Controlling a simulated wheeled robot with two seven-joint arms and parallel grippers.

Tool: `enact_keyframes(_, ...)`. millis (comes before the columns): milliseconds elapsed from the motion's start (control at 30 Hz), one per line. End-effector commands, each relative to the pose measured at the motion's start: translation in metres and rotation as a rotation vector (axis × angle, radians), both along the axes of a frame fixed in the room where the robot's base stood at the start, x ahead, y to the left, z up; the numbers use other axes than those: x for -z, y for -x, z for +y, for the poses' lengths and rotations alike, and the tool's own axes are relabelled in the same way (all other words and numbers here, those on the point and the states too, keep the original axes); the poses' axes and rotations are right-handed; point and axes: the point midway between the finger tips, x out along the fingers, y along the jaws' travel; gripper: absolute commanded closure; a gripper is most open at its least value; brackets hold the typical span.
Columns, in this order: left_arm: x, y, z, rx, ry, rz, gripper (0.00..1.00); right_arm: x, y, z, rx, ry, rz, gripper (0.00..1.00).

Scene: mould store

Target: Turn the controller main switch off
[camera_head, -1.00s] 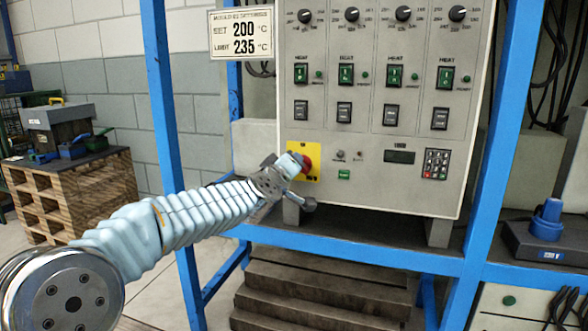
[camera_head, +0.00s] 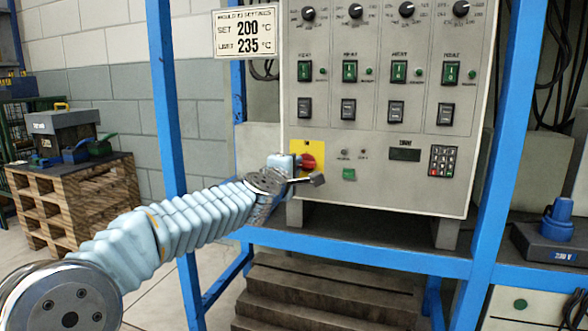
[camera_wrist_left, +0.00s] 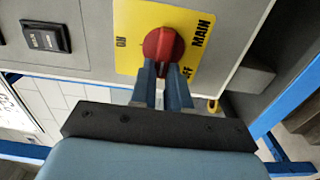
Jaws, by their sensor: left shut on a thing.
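The main switch is a red rotary knob (camera_head: 308,162) on a yellow plate (camera_head: 298,147) at the lower left of the grey controller (camera_head: 375,190). My left gripper (camera_head: 296,163) reaches it from the left. In the left wrist view the red knob (camera_wrist_left: 160,47) sits on the yellow plate (camera_wrist_left: 140,18) marked ON, MAIN and OFF. The fingers of the left gripper (camera_wrist_left: 163,72) are shut on the knob's near part. I cannot tell for sure which label the knob points to. My right gripper is not in view.
Blue frame posts (camera_head: 166,120) stand left and right of the controller. A black rocker switch (camera_wrist_left: 45,37) is near the plate in the wrist view. A settings sign (camera_head: 245,33) hangs at upper left. A wooden pallet stack (camera_head: 80,195) stands at far left.

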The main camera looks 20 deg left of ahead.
Motion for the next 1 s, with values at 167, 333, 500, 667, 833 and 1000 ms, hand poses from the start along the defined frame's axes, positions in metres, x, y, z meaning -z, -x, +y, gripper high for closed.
enact_keyframes(167, 0.0021, -0.0002, 0.0008, -0.002, 0.025, 0.003, 1.0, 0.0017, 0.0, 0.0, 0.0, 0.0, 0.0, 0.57)
enact_keyframes(333, 0.0021, -0.0002, 0.0008, -0.001, 0.031, 0.004, 1.0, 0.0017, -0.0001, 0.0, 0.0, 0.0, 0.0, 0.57)
enact_keyframes(500, 0.0023, -0.0002, 0.0008, -0.001, 0.031, 0.004, 1.0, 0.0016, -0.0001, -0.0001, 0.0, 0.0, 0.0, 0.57)
enact_keyframes(667, 0.0022, -0.0002, 0.0008, -0.001, 0.031, 0.004, 0.7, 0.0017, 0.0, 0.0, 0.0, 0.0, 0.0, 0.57)
enact_keyframes(833, 0.0016, -0.0002, 0.0004, -0.001, 0.03, 0.003, 0.58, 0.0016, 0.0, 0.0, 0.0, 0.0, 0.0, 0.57)
enact_keyframes(1000, 0.0013, 0.0003, 0.0003, -0.001, 0.029, 0.002, 0.58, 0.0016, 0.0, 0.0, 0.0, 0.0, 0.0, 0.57)
